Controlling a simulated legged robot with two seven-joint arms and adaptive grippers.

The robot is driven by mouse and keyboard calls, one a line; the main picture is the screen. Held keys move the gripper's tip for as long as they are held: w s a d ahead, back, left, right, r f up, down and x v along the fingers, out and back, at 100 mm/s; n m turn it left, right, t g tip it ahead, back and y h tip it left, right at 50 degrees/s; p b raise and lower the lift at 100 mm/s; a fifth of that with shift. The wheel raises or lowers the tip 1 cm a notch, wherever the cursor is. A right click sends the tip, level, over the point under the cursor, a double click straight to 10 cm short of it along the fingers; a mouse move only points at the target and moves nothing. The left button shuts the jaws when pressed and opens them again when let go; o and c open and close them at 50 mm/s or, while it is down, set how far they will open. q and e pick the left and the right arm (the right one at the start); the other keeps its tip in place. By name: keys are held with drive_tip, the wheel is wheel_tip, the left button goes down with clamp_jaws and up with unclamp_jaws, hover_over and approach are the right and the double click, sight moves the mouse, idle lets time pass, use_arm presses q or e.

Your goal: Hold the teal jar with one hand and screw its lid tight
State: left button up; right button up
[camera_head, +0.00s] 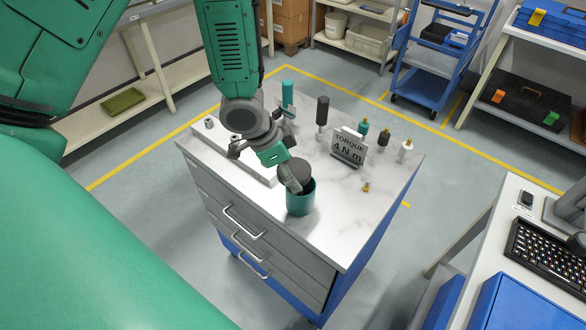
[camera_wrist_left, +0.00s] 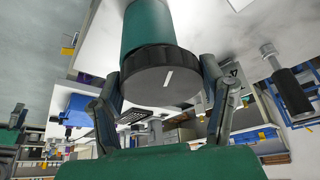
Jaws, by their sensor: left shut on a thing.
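The teal jar (camera_head: 300,204) stands upright on the white worktop close to its front edge. Its dark round lid (camera_head: 301,170) is at the jar's mouth, and a gripper finger covers part of it. My left gripper (camera_head: 291,180) reaches down from above and is shut on the lid. In the left wrist view the lid (camera_wrist_left: 162,80), with a white line on its face, sits between the two fingers at the end of the teal jar (camera_wrist_left: 146,25). I cannot tell how far it is seated. My right gripper is not in view.
A torque sign (camera_head: 349,147) reading 4 N m, a teal-handled tool (camera_head: 288,92), a dark-handled tool (camera_head: 322,109) and several small knobbed pieces stand behind and right of the jar. A white fixture plate (camera_head: 232,152) lies left.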

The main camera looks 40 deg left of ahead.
sight(304, 177)
use_arm(q)
drive_tip(key=shift+d+r, duration=0.2)
drive_tip(key=shift+d, duration=0.75)
drive_tip(key=shift+a, duration=0.1)
drive_tip(key=shift+a+p, duration=0.3)
drive_tip(key=shift+a, duration=0.25)
drive_tip(key=shift+a+f, duration=0.15)
drive_tip(key=shift+a, duration=0.2)
drive_tip(key=shift+d+r, duration=0.2)
drive_tip(key=shift+d, duration=1.05)
drive_tip(key=shift+f, duration=0.15)
drive_tip(key=shift+d+b, duration=0.1)
drive_tip(key=shift+b, duration=0.2)
drive_tip(key=shift+d, duration=0.6)
drive_tip(key=shift+a+f+b, duration=0.3)
drive_tip(key=shift+f+b, duration=0.05)
drive_tip(key=shift+f, duration=0.15)
drive_tip(key=shift+a+f, duration=0.15)
drive_tip(key=shift+a, duration=0.05)
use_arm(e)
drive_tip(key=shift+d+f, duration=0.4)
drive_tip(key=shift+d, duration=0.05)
